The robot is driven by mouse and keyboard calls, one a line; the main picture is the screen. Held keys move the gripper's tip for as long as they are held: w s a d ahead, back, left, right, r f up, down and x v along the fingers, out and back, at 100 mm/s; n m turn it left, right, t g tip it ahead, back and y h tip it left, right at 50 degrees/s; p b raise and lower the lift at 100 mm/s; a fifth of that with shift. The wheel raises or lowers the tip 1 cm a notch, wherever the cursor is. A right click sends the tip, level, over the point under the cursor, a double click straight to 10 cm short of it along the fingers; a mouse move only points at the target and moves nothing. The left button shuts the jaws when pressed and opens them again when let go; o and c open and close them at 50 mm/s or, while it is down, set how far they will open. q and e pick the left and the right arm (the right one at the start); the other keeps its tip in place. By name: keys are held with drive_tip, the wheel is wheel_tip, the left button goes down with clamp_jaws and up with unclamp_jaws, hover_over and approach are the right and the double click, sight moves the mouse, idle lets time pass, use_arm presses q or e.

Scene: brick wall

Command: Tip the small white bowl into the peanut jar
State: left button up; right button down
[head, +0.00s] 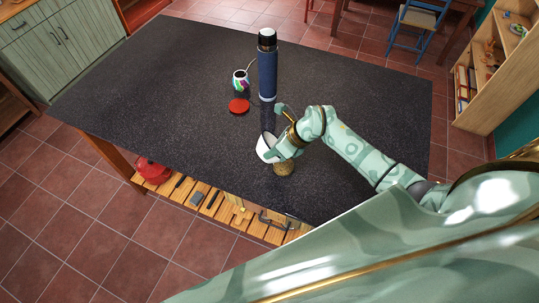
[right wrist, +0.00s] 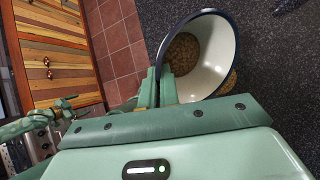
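The small white bowl (head: 264,151) has a dark rim and is held near the table's front edge, tilted. My right gripper (head: 276,143) is shut on its wall; in the right wrist view the fingers (right wrist: 164,84) pinch the bowl's left side. The bowl (right wrist: 216,60) shows a heap of brown peanuts (right wrist: 182,56) inside. The peanut jar (head: 284,168) stands just right of and below the bowl in the head view, filled with brown pieces. A bit of similar brown shows behind the bowl's rim in the wrist view.
A tall blue bottle (head: 267,72) with a black top stands behind the bowl. The dark table (head: 150,100) is clear on the left. A slatted shelf (head: 215,205) holds tools below.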

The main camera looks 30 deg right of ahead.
drive_tip(key=shift+s+d+r+m+t+y+b, duration=0.15)
drive_tip(key=shift+d+r+y+b, duration=0.15)
drive_tip(key=shift+d+y+b, duration=0.6)
drive_tip(key=shift+w+d+r+m+t+y+b, duration=0.1)
drive_tip(key=shift+d+r+m+y+b, duration=0.3)
drive_tip(key=shift+b, duration=0.85)
drive_tip(key=shift+s+d+r+n+t+y+b, duration=0.15)
drive_tip(key=shift+d+y+b, duration=0.2)
drive_tip(key=shift+y+b, duration=0.65)
drive_tip(key=shift+s+d+r+m+t+y+b, duration=0.1)
drive_tip(key=shift+d+m+t+y+b, duration=0.25)
drive_tip(key=shift+d+y+b, duration=1.35)
drive_tip(key=shift+d+r+m+t+y+b, duration=0.25)
drive_tip(key=shift+y+b, duration=0.25)
drive_tip(key=shift+b, duration=2.5)
drive_tip(key=shift+s+d+m+t+y+b, duration=0.1)
drive_tip(key=shift+d+m+t+y+b, duration=0.3)
drive_tip(key=shift+d+y+b, duration=1.3)
drive_tip(key=shift+a+h+b, duration=0.6)
drive_tip(key=shift+a+b, duration=0.1)
drive_tip(key=shift+a, duration=0.05)
